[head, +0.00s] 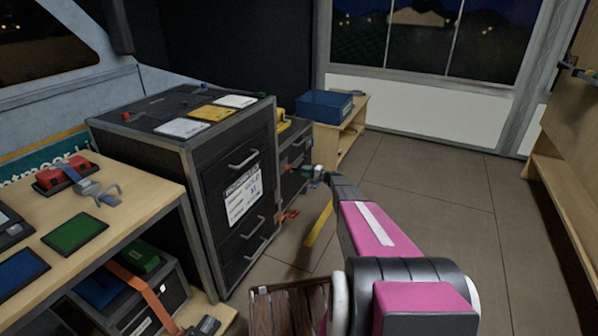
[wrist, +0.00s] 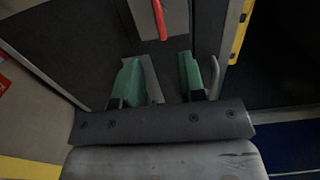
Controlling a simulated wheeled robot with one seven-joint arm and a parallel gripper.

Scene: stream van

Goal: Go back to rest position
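My gripper (head: 311,172) reaches forward from my pink and black arm (head: 378,232) in the head view. It is close to the front of the low dark cabinet (head: 294,152) behind the large drawer cabinet. In the wrist view my gripper (wrist: 161,65) shows two green fingers standing apart, with a clear gap and nothing held between them. A grey bar lies close by the right finger; I cannot tell whether they touch. A red strip (wrist: 160,18) shows beyond the fingertips.
The large black drawer cabinet (head: 247,159) stands left of my arm, papers on top. A wooden workbench (head: 140,200) is at the front left. A blue bin (head: 326,105) sits on a wooden bench further back. A wooden shelf unit (head: 565,190) stands at right.

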